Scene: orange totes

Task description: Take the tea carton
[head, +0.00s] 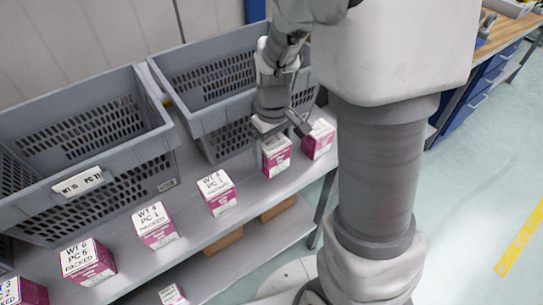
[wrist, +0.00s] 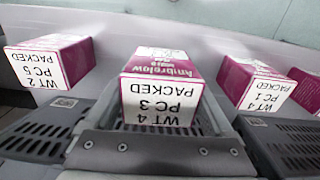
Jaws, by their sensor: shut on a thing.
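A magenta and white carton (head: 277,157) stands under my gripper (head: 272,134), at the shelf edge in the head view. My gripper is shut on it. In the wrist view the carton (wrist: 160,88) is in the middle, its text upside down: "Ambrolow" on the magenta face and "WT 4 PC 3 PACKED" on the white face. I cannot tell whether it touches the shelf. The fingertips are partly hidden at the carton. No word "tea" is readable.
Similar cartons stand on either side: one at right (head: 318,140), one at left (head: 216,193), with several more along the grey shelf (head: 185,215). Grey perforated crates (head: 85,125) stand behind the row. A blue-fronted workbench (head: 470,95) is at the far right.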

